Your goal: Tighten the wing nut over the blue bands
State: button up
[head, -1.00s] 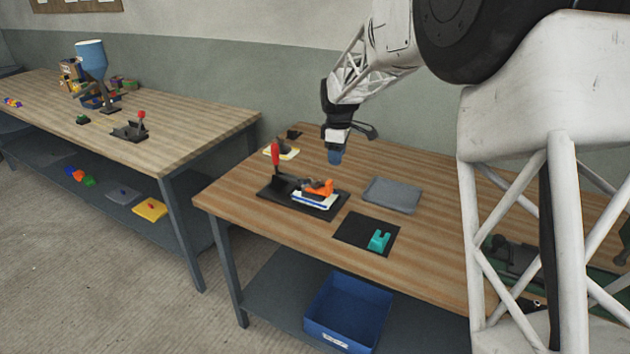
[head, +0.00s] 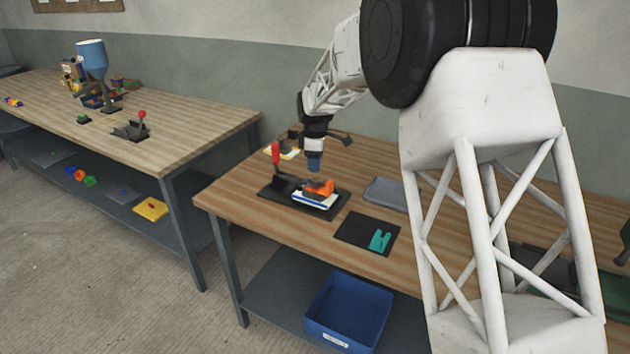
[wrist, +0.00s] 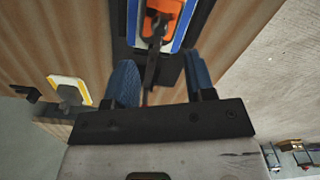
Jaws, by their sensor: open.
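An orange piece (head: 319,187) lies on a white plate with blue edging (head: 313,199), on a black base (head: 331,209) with a red-handled lever (head: 275,153). I cannot make out a wing nut for certain; the orange piece's outline is too small to read. In the wrist view the orange piece (wrist: 168,8) and the plate's blue edge (wrist: 185,22) show at the top, with a dark bar in front of them. My gripper (head: 315,163) hangs above the back of this fixture. In the wrist view its blue fingers (wrist: 160,84) are apart, with nothing held between them.
A grey tray (head: 386,194) lies to the right, and a black mat (head: 358,233) with a teal piece (head: 379,240) is in front. A yellow-and-white item (head: 285,152) lies behind the lever. A blue bin (head: 348,311) stands below. Another table (head: 190,130) is at left.

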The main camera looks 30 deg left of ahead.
aim_at(315, 182)
jog(key=shift+f, duration=3.7)
jog(key=c, duration=0.9)
